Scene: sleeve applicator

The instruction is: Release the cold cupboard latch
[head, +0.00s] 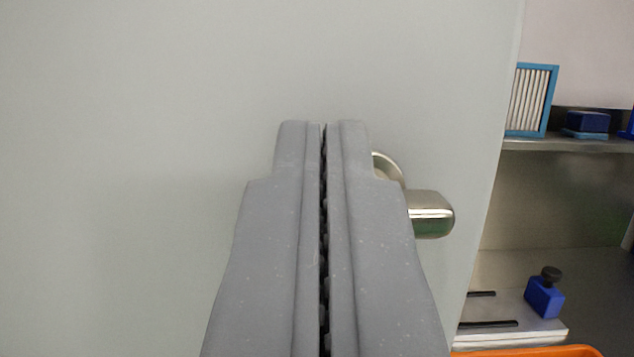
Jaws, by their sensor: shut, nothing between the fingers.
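The cold cupboard door (150,120) is a flat pale grey panel that fills most of the head view. The latch (431,213) is a shiny metal handle near the door's right edge, with a round metal rose (389,164) at its upper left. My gripper (324,125) is shut and empty, pointing at the door just left of the latch. Its right finger hides part of the latch and rose. I cannot tell whether the finger touches the latch.
Right of the door edge, a metal shelf (570,145) holds a blue-framed rack (531,100) and a dark blue block (588,121). Below are a blue block with a black knob (544,296), a pale slotted plate (515,318) and an orange rim (525,351).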

